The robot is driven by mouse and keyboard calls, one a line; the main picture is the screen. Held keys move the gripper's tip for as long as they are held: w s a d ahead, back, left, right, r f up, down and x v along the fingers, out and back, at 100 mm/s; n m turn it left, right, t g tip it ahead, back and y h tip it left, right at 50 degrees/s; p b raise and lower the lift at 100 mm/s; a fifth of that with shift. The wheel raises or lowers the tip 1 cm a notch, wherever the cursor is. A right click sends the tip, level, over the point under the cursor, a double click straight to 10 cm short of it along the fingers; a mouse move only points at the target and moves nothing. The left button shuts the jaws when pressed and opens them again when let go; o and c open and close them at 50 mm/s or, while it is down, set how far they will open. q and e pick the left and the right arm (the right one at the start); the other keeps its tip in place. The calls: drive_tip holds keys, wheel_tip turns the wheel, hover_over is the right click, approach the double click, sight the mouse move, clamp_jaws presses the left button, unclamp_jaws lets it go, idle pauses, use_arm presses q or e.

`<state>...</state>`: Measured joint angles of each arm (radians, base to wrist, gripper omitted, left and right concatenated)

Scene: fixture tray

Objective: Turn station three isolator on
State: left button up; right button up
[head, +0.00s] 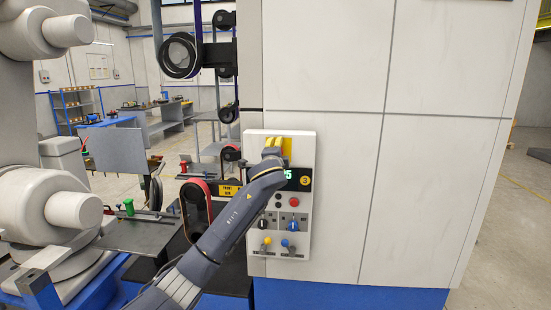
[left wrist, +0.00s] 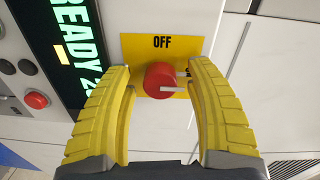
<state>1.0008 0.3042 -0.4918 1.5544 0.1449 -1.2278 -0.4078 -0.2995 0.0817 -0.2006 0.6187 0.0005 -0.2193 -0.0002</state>
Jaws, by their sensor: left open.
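The isolator is a red rotary knob (left wrist: 159,80) on a yellow plate (left wrist: 184,46) marked OFF, seen in the left wrist view. A pale pointer line on the knob points to the right in that view. My left gripper (left wrist: 159,70) is open, with one yellow finger on each side of the knob and gaps visible between. In the head view, my left arm reaches the top of the white control panel (head: 304,148), where the gripper hides the knob. A yellow badge with a 3 (head: 305,180) marks this panel. My right gripper is not in view.
Below the isolator are a green-lit display (left wrist: 70,50), a red button (head: 294,202), a blue selector (head: 292,227) and yellow and blue toggles (head: 266,242). The panel is on a large white cabinet (head: 420,170). A belt mechanism (head: 194,200) stands to the left.

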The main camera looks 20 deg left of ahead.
use_arm(q)
drive_tip(key=s+d, duration=0.2)
drive_tip(key=s, duration=0.9)
drive_tip(key=shift+s, duration=0.2)
drive_tip(key=shift+r, duration=0.1)
